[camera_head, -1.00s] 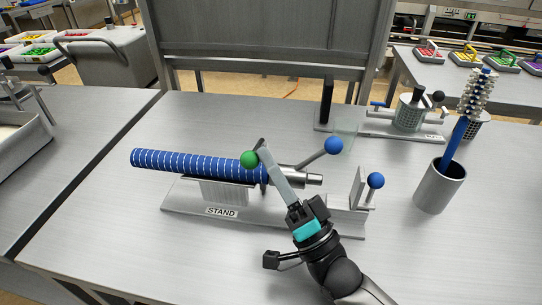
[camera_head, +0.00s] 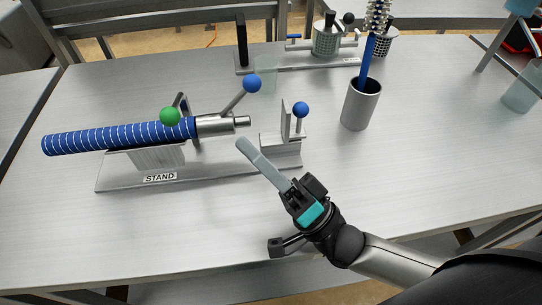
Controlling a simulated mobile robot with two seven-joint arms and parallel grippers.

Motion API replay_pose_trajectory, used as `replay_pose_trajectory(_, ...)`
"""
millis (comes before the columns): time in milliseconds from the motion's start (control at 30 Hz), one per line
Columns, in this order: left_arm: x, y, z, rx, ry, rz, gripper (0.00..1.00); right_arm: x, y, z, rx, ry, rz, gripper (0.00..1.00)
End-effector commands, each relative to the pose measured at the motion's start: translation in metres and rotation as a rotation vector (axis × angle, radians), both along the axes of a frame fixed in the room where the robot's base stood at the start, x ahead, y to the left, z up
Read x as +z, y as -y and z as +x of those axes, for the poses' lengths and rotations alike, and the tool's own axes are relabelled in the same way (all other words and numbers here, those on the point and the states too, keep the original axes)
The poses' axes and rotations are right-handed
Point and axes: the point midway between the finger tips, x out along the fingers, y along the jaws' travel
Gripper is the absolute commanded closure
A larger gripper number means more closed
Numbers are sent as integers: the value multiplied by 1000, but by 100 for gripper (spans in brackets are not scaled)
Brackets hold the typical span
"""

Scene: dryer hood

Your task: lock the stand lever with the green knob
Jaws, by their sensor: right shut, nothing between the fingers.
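The green knob (camera_head: 170,117) sits at the top of the stand lever, beside the right end of the blue striped cylinder (camera_head: 105,138). The cylinder lies across the stand (camera_head: 200,176), which carries a label reading STAND. A dark part of the lever or clamp (camera_head: 181,102) shows just behind the green knob. My right gripper (camera_head: 243,145) is shut and empty. Its fingertips are in front of the metal nozzle end, apart from the green knob and to the right of it. My left gripper is not in view.
A blue knob on a rod (camera_head: 252,83) rises from the nozzle end. Another blue knob (camera_head: 301,109) stands on the stand's right end. A metal cup (camera_head: 360,104) holds a brush. A fixture with a mesh basket (camera_head: 326,42) is at the back. The front table is clear.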

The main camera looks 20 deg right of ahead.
Motion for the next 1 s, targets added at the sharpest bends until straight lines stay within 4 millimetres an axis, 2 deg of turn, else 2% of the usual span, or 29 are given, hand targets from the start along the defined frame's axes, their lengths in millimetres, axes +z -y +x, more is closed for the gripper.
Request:
replay_pose_trajectory(100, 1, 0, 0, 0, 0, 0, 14, -1, 10, -13, 0, -3, -2, 100)
replay_pose_trajectory(300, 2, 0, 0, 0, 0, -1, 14, 0, 18, -24, 0, -1, 0, 100)
replay_pose_trajectory(900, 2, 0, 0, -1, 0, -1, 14, 0, 19, -25, 0, 0, 0, 100)
replay_pose_trajectory(1000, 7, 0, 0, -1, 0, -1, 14, 5, 19, -25, 0, 0, 0, 100)
